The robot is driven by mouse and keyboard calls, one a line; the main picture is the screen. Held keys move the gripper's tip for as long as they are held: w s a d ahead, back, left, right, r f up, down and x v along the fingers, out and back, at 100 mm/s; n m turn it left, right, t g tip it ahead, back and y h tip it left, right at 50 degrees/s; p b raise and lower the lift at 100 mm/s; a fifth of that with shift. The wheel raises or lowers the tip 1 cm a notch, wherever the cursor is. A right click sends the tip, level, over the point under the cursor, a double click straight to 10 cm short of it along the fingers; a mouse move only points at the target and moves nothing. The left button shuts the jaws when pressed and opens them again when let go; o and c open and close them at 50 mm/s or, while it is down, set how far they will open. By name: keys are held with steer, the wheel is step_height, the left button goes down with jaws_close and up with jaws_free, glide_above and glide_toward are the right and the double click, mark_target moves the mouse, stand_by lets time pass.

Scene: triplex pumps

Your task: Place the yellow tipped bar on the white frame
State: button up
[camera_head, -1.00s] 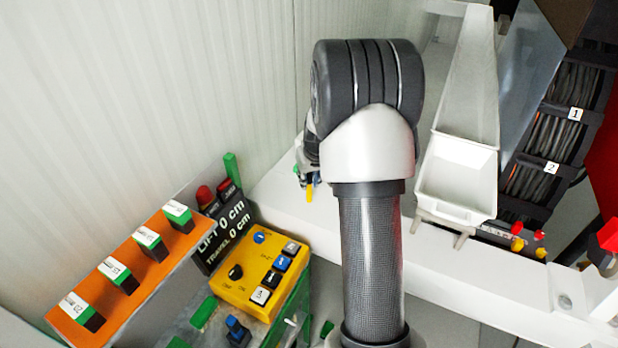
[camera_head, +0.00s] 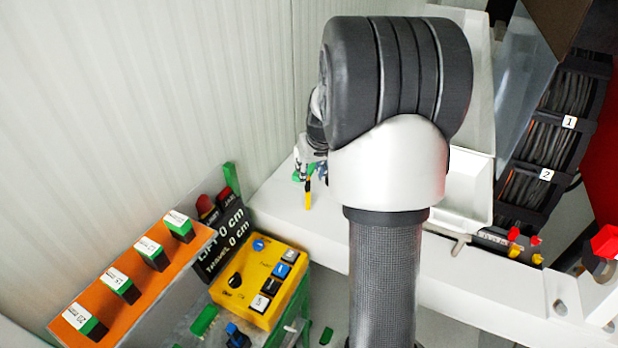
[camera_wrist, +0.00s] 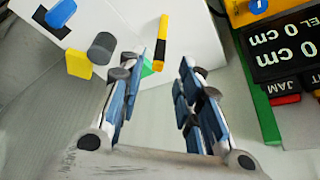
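I cannot tell whether the bar touches the left finger. The white frame (camera_head: 272,195) is the long white ledge along the wall. It lies behind the bar in the wrist view (camera_wrist: 196,38). My arm hides part of it.
A yellow control box (camera_head: 243,300) and a black display panel (camera_head: 221,237) stand left of the ledge. An orange panel (camera_head: 170,262) is farther left. A white bin (camera_head: 467,190) sits right of my arm. Blue, grey and yellow pieces (camera_wrist: 78,64) lie at the wrist view's upper left.

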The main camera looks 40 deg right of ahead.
steer(key=s+a+r+n, duration=0.1)
steer(key=s+a+r, duration=0.25)
steer(key=a, duration=0.35)
steer(key=s+a+r+n+y, duration=0.1)
steer(key=s+a+r, duration=0.1)
steer(key=a+r, duration=0.35)
steer(key=s+a+r+n, duration=0.1)
steer(key=s+a+r, duration=0.2)
steer(key=a, duration=0.5)
steer(key=s+a, duration=0.5)
steer(key=s, duration=0.2)
steer(key=s+a+n, duration=0.1)
steer(key=s+a, duration=0.3)
steer(key=s, duration=0.4)
steer(key=shift+a+f+n+y, duration=0.3)
steer(key=shift+a+f+y, duration=0.05)
steer(key=shift+y, duration=0.05)
